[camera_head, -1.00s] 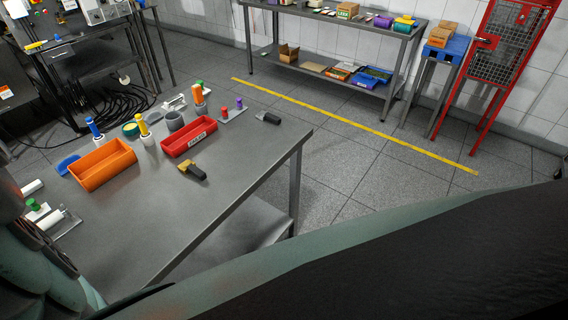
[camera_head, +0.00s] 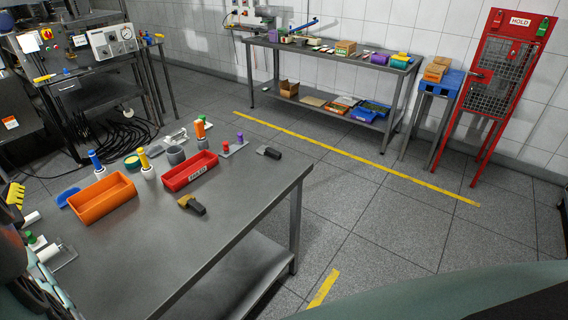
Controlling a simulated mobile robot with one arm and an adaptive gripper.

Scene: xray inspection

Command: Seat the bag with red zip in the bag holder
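I cannot make out a bag with a red zip in the camera_head view. No bag holder can be told apart either. My gripper is not in view; only dark parts of what looks like my own arm show at the lower left edge. The grey work table (camera_head: 185,245) in front of me carries several items, among them an orange bin (camera_head: 103,198) and a red labelled bin (camera_head: 190,171).
A yellow-and-black tool (camera_head: 192,204) and a dark-bladed tool (camera_head: 269,152) lie on the table. A back bench (camera_head: 345,55) holds boxes. A blue-topped stand (camera_head: 450,80) and red mesh cabinet (camera_head: 507,80) stand right. Floor between is clear.

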